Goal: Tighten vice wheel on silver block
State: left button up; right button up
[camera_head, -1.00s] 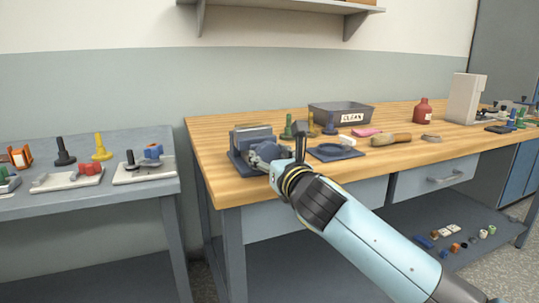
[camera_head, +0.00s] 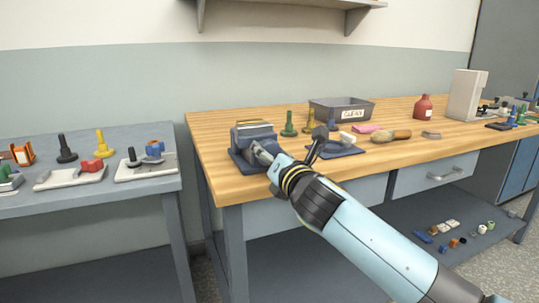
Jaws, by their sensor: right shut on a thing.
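The blue-grey vice (camera_head: 238,158) stands near the front left corner of the wooden bench. A light strip (camera_head: 254,122) shows at the top between its jaws; I cannot tell for sure that it is the silver block. My right gripper (camera_head: 262,154) reaches the front of the vice from the lower right. It is shut on the vice wheel, which is mostly hidden behind the gripper. My left gripper is not in view.
A blue square tray (camera_head: 347,152) lies right of my wrist. The bench's front left corner is clear.

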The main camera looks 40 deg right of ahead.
jog(key=o, duration=1.2)
jog(key=shift+c, duration=0.2)
jog(key=v, duration=1.2)
jog(key=shift+d, duration=0.1)
